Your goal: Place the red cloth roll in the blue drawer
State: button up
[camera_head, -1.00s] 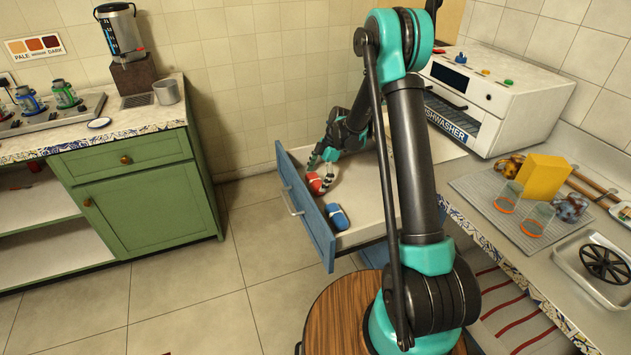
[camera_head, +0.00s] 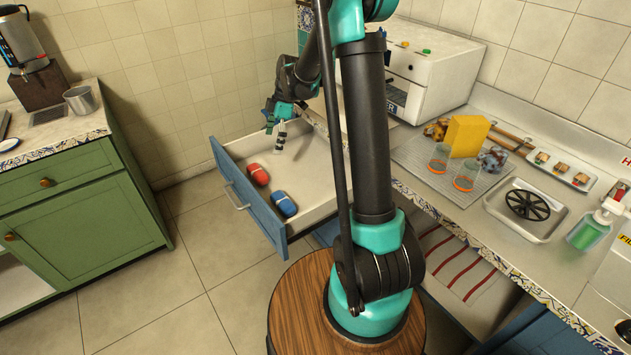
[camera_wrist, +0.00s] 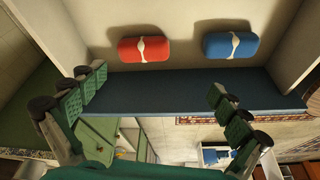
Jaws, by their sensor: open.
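The red cloth roll (camera_head: 258,174) lies on the floor of the open blue drawer (camera_head: 247,204), near its front panel. It also shows in the wrist view (camera_wrist: 145,50), with a pale band around its middle. A blue cloth roll (camera_head: 284,204) lies beside it in the same drawer, and it shows in the wrist view too (camera_wrist: 231,45). My gripper (camera_head: 276,131) is above the back part of the drawer, apart from both rolls. In the wrist view its fingers (camera_wrist: 155,98) are spread wide with nothing between them.
A counter to the right of the drawer holds a yellow block (camera_head: 467,136), glass cups (camera_head: 439,158) and a metal tray (camera_head: 500,212). A green cabinet (camera_head: 85,200) is at left, with clear floor between.

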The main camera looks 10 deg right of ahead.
jog(key=s+d+m+t+h, duration=0.1)
jog(key=s+d+m, duration=0.3)
jog(key=s, duration=0.5)
jog(key=s+d+f+m+t+h, duration=0.1)
jog(key=s+d+m, duration=0.3)
jog(key=s+m, duration=0.4)
jog(key=s+d+m+t+h, duration=0.1)
jog(key=s+d+m+t, duration=0.2)
jog(key=s, duration=0.7)
jog(key=d+m, duration=0.2)
jog(key=m, duration=0.2)
jog(key=shift+s+f+h, duration=0.15)
jog(key=shift+s+h, duration=0.1)
jog(key=shift+h, duration=0.15)
